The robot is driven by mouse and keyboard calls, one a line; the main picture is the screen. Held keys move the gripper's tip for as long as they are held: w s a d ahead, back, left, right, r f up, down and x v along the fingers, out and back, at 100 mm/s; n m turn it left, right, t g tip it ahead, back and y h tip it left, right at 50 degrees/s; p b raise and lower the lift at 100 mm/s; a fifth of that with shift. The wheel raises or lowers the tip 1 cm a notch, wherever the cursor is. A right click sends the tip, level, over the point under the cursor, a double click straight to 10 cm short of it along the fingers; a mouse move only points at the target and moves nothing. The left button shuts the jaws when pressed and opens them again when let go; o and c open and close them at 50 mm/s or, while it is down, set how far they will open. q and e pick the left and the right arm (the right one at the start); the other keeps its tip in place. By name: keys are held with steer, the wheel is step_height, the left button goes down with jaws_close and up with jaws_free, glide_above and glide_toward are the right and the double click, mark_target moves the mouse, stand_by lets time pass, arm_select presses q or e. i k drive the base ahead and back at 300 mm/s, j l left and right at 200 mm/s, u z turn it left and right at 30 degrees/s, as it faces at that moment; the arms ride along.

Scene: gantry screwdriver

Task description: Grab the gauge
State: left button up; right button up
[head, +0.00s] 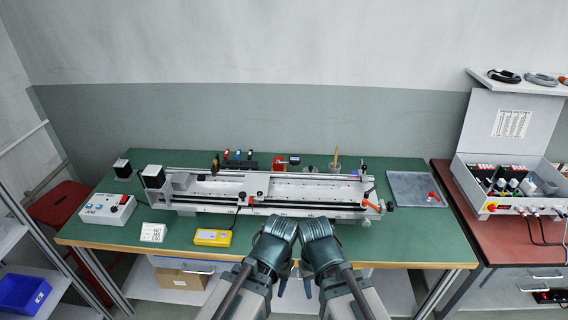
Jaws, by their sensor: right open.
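A small dark instrument with a pale face (294,160) stands behind the gantry rail, beside a red block (279,163); it looks like the gauge, but it is too small to be sure. My left gripper (283,283) and right gripper (307,285) are close together at the front centre, well short of the instrument. Their wrists hide most of the fingers. The right gripper is open and nothing shows in it; the left jaws are too hidden to judge.
The long gantry (270,190) crosses the green table (400,245). A control box (108,207), a white card (153,232) and a yellow device (212,237) lie left and front. A metal tray (408,192) is at right. The table's front right is clear.

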mark_target(279, 162)
steer(key=z, duration=0.4)
steer(key=i+j+z, duration=0.1)
steer(key=j+z, duration=0.4)
steer(key=z, duration=0.15)
steer(key=j+z, duration=0.35)
steer(key=k+j+z, duration=0.1)
steer(key=j+z, duration=0.15)
steer(key=j, duration=1.15)
